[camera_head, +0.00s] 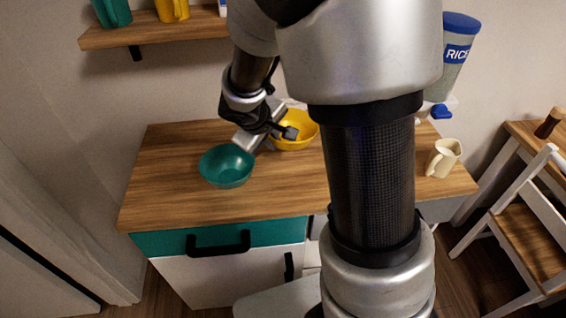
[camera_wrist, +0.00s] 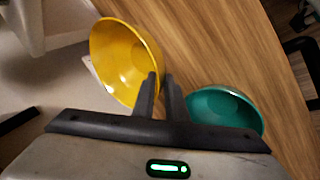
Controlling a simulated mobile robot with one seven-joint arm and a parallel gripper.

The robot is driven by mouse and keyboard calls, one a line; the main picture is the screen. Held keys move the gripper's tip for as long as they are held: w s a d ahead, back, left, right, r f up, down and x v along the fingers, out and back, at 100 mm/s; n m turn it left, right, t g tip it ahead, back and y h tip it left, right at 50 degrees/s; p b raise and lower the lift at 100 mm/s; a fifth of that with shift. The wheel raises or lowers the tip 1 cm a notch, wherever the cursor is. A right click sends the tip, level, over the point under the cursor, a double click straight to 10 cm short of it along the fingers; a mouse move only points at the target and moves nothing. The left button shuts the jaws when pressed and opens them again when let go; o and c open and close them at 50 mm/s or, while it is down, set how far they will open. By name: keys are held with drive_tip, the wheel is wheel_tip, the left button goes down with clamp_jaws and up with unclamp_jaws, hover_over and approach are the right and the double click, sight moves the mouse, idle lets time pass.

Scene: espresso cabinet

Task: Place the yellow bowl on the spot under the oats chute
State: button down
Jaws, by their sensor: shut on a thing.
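The yellow bowl (camera_head: 298,140) is at the back of the wooden counter, upright or nearly so in the head view. My gripper (camera_head: 289,132) reaches it from the left and is shut on its near rim. In the wrist view the yellow bowl (camera_wrist: 122,55) has its rim between the two fingers of my gripper (camera_wrist: 162,88). I cannot tell whether its base touches the counter. The oats chute and the spot under it cannot be made out; my arm covers much of the area behind the bowl.
A teal bowl (camera_head: 226,166) stands on the counter (camera_head: 165,180) just left of my gripper. A rice dispenser (camera_head: 455,55) is on the wall at right, with a cream jug (camera_head: 443,158) below. A shelf (camera_head: 160,32) with cups is at upper left. The counter's front left is clear.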

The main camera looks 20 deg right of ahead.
wheel_tip(320, 180, down, 7)
drive_tip(key=shift+r+b, duration=0.1)
drive_tip(key=shift+b, duration=1.15)
drive_tip(key=c, duration=1.8)
unclamp_jaws()
drive_tip(key=shift+o, duration=0.2)
